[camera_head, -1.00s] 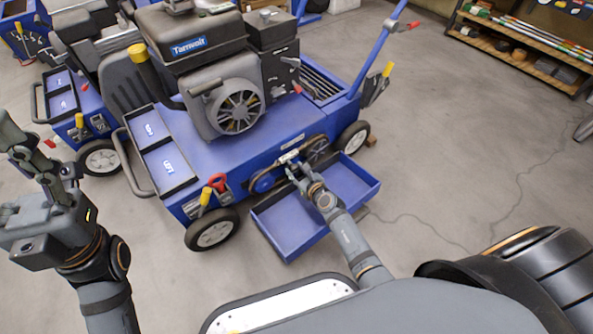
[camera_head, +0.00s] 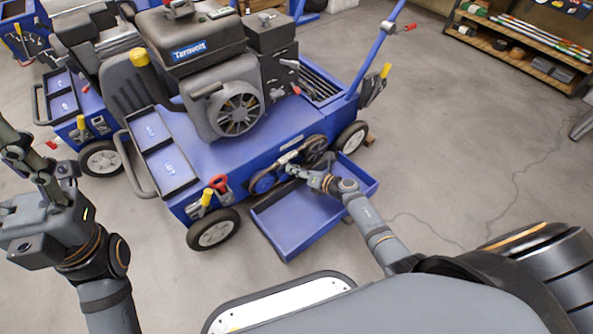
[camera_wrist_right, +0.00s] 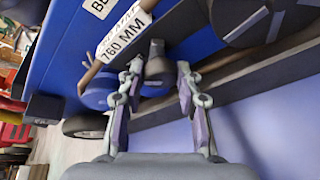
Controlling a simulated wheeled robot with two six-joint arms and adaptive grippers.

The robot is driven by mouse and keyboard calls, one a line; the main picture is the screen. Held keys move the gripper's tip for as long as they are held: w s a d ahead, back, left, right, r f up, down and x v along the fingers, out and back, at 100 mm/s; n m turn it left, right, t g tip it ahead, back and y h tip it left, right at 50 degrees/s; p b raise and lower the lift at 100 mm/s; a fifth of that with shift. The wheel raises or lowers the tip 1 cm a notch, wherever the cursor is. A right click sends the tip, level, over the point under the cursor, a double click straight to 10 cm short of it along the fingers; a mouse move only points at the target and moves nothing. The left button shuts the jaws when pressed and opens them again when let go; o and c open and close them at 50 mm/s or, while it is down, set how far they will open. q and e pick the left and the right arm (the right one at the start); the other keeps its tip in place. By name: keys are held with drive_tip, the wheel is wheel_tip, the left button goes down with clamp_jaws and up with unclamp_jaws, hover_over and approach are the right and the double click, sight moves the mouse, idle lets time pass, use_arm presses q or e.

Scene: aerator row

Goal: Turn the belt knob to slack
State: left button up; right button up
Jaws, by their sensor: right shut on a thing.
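The belt knob (camera_wrist_right: 156,68) is a dark, stubby grip in the right wrist view, between the two fingers of my right gripper (camera_wrist_right: 157,80). The right gripper is shut on it. In the head view this gripper (camera_head: 291,170) reaches the belt side of the blue aerator (camera_head: 215,160) and hides most of the knob. A blue pulley (camera_head: 263,183) sits left of it, with the belt on it. A white label reading 760 MM (camera_wrist_right: 124,40) is above the knob. My left gripper (camera_head: 38,165) is raised at the left, empty, its fingers apart.
An open blue tray (camera_head: 296,243) lies below the belt side, under my right arm. Another aerator (camera_head: 92,125) stands to the left.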

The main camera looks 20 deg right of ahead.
drive_tip(key=shift+d+f+m+y+b, duration=0.15)
drive_tip(key=shift+m+y+b, duration=0.7)
drive_tip(key=shift+m, duration=0.5)
drive_tip(key=shift+d+f+m+y+b, duration=0.1)
drive_tip(key=shift+m+y+b, duration=0.7)
drive_tip(key=shift+m, duration=0.55)
drive_tip(key=shift+a, duration=0.1)
drive_tip(key=o, duration=1.1)
drive_tip(key=shift+o, duration=0.2)
drive_tip(key=v, duration=1.2)
